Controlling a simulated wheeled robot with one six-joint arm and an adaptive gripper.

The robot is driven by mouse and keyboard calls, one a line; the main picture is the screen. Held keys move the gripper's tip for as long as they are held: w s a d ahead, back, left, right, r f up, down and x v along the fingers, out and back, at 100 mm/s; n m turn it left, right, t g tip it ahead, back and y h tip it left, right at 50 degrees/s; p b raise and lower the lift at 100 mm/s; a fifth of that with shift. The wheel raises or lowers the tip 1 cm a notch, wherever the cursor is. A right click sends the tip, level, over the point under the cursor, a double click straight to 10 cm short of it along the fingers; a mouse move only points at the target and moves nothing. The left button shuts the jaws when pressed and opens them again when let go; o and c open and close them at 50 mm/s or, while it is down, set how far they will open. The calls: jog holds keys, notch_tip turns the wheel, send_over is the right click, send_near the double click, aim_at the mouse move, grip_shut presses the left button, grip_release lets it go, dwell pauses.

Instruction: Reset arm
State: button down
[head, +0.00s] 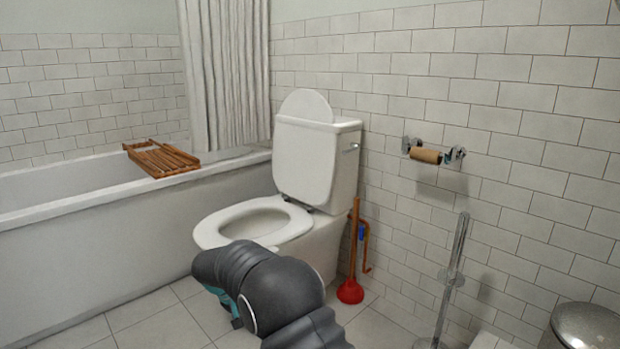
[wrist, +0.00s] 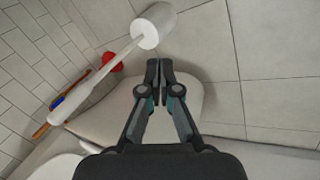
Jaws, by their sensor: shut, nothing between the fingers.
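My gripper (wrist: 160,70) is in the wrist view with its two fingertips together and nothing between them. It is in front of the white toilet base and above the tiled floor.
A red plunger (head: 350,291) with a wooden handle stands beside the toilet. A bathtub (head: 100,230) is at the left with a wooden rack (head: 160,158) on its rim. A chrome stand (head: 452,280), a bin (head: 585,328) and a wall roll holder (head: 425,154) are at the right.

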jog(key=s+d+r+m+t+y+p, duration=0.1)
jog(key=s+d+r+p, duration=0.3)
jog(key=s+d+r, duration=1.1)
jog(key=s+d+r+m+t+y+p, duration=0.1)
jog(key=s+d+r+p, duration=0.4)
jog(key=s+d+r, duration=1.1)
jog(key=s+m+y, duration=0.1)
jog(key=s+y, duration=0.1)
jog(key=s, duration=0.3)
jog(key=shift+s+m+t, duration=0.4)
jog(key=shift+r, duration=0.1)
